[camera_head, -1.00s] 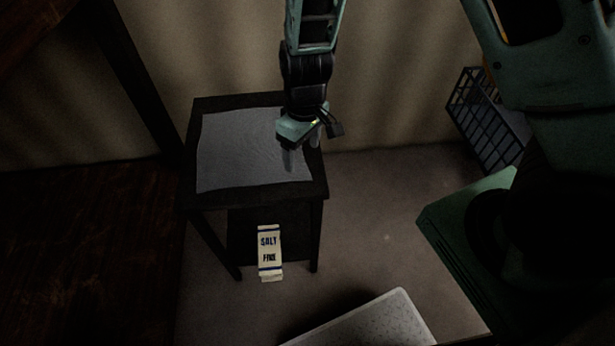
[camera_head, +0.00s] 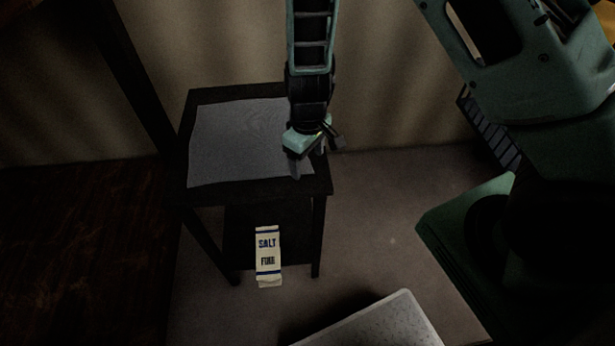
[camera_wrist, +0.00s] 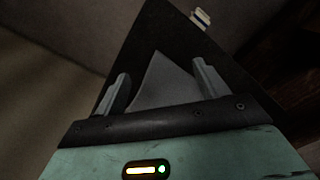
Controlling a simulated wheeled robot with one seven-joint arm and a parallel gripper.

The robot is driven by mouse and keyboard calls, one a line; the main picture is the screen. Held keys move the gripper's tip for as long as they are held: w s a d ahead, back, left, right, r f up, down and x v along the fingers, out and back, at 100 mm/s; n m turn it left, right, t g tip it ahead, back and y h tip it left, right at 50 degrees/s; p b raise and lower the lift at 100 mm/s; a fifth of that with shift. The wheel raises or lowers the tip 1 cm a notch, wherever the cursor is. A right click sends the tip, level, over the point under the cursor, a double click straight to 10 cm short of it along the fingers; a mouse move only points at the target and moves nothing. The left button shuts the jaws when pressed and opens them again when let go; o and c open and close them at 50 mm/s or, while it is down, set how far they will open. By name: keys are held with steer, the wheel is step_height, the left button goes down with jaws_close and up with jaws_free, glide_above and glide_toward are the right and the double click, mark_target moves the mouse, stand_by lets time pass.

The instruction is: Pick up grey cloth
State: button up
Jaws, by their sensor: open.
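The grey cloth (camera_head: 235,143) lies flat and spread over most of the top of a small dark table (camera_head: 258,193). My gripper (camera_head: 297,168) is over the right edge of the cloth, fingers pointing down. In the wrist view my gripper (camera_wrist: 160,85) is open, and a corner of the cloth (camera_wrist: 162,80) shows between its two fingers. Nothing is held. I cannot tell whether the fingertips touch the cloth or the table top. My arm and gripper hide part of the cloth's right side.
A salt carton (camera_head: 267,256) stands low at the table's front and shows in the wrist view (camera_wrist: 201,18). A pale speckled panel (camera_head: 375,325) is at the bottom. A curtain (camera_head: 400,90) hangs behind the table.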

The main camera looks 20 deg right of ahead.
steer(key=shift+f+b, duration=0.35)
steer(key=shift+f, duration=0.5)
jaws_close()
step_height(320, 180, up, 12)
steer(key=p, duration=1)
steer(key=shift+p, duration=0.4)
step_height(320, 180, up, 36)
steer(key=p, duration=2.9)
